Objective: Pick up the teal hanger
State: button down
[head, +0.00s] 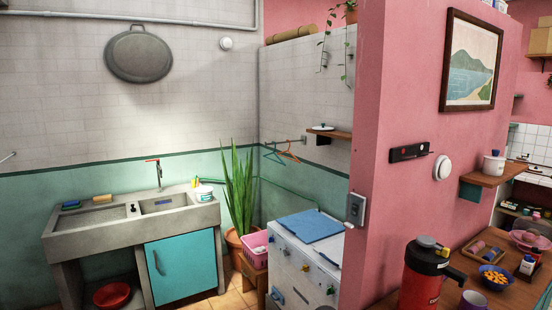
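A teal hanger (272,153) hangs from a short rail on the tiled wall at the centre, above the plant and the white machine. An orange hanger (289,152) hangs beside it on the right. The two hangers look close together; whether they touch is too small to tell. My gripper is not in view.
A concrete sink (130,222) stands at left. A tall potted plant (240,190), a pink basket (254,244) and a white machine with a blue lid (309,226) crowd the corner below the hangers. A pink wall (400,110) juts out at right, beside a cluttered counter.

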aim_at(274, 153)
jog(key=u, duration=0.35)
jog(key=i, duration=0.75)
jog(key=u, duration=0.6)
jog(key=i, duration=2.25)
jog(key=z, duration=0.9)
jog(key=i, duration=0.95)
jog(key=z, duration=0.45)
